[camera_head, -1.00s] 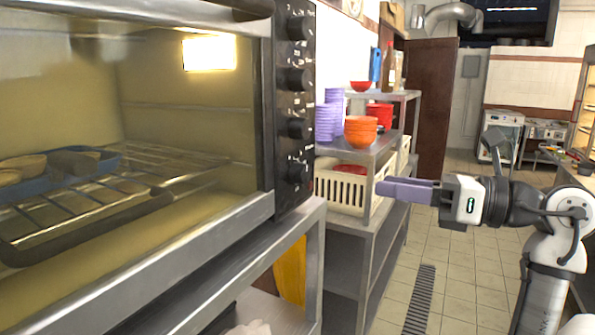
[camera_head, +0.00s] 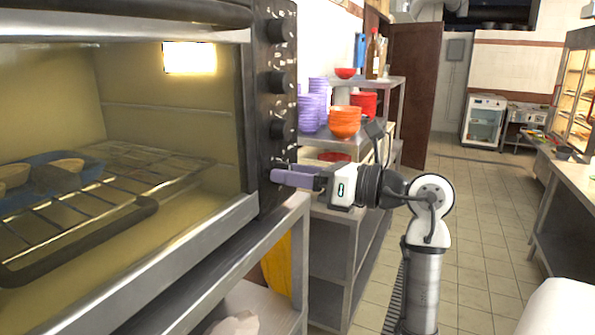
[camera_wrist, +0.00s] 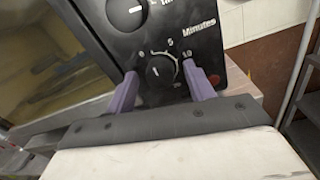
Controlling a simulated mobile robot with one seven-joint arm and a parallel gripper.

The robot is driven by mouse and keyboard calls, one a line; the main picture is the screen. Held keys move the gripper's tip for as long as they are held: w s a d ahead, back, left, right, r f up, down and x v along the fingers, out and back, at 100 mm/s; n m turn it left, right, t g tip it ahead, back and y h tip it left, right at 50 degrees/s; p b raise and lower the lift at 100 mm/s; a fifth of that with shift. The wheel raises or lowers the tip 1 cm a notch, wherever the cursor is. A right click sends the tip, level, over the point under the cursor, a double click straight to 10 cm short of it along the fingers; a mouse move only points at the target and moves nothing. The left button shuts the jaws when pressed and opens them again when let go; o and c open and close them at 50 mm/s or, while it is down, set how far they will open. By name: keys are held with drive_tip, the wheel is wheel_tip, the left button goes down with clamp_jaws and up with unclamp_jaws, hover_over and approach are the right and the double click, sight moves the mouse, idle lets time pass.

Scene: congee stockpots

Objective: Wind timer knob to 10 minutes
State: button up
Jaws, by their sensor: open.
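The timer knob (camera_wrist: 161,72) is a round black knob low on the oven's dark control panel (camera_wrist: 203,30). The wrist view shows marks 0, 5 and 10 around it and the word "Minutes" above right. Its white pointer line is at its upper left, between 0 and 5. My gripper (camera_wrist: 158,90) has its two purple fingers apart, one on each side of the knob; I cannot tell whether they touch it. In the head view my gripper (camera_head: 274,176) is at the lowest part of the panel and hides the timer knob.
The oven (camera_head: 100,215) has a lit interior with a rack and a blue tray (camera_head: 50,172). Other knobs (camera_head: 279,82) sit above the timer. A shelf with orange bowls (camera_head: 344,121) and purple bowls (camera_head: 309,113) stands just behind my gripper. The tiled floor at right is open.

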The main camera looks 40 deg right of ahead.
drive_tip(key=shift+c, duration=0.2)
drive_tip(key=c, duration=0.9)
drive_tip(key=shift+m, duration=0.3)
drive_tip(key=shift+f+m+t+h+p, duration=0.15)
drive_tip(key=shift+m+t, duration=0.1)
drive_tip(key=shift+m, duration=3.75)
drive_tip(key=shift+m+t+h+p, duration=0.15)
drive_tip(key=shift+m+t, duration=0.1)
drive_tip(key=shift+m, duration=3.75)
